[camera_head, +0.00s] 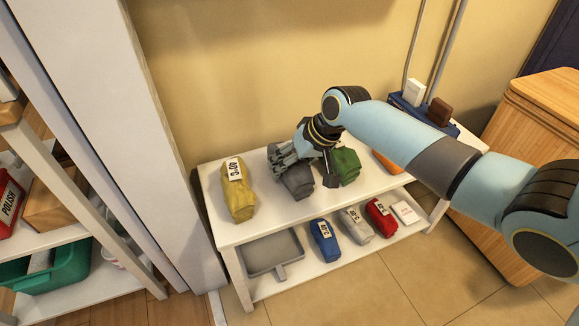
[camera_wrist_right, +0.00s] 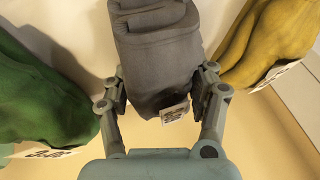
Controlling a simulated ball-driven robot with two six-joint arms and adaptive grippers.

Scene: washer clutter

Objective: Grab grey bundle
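A grey bundle (camera_head: 298,181) lies on the top of a white shelf unit, between a yellow bundle and a green one. My right gripper (camera_head: 305,168) is over it from behind, one finger at each side. In the right wrist view the grey bundle (camera_wrist_right: 160,50) runs between the two fingers of the gripper (camera_wrist_right: 161,92), with a small label at its near end. The fingers stand wide and close to its sides; firm contact is not clear. My left gripper is not in view.
The yellow bundle (camera_head: 238,196) and green bundle (camera_head: 347,165) flank the grey one closely. An orange item (camera_head: 386,162) lies right on the top (camera_head: 290,214). Below are a dustpan (camera_head: 272,254), a blue bundle (camera_head: 325,240) and a red one (camera_head: 381,217). A wall stands behind.

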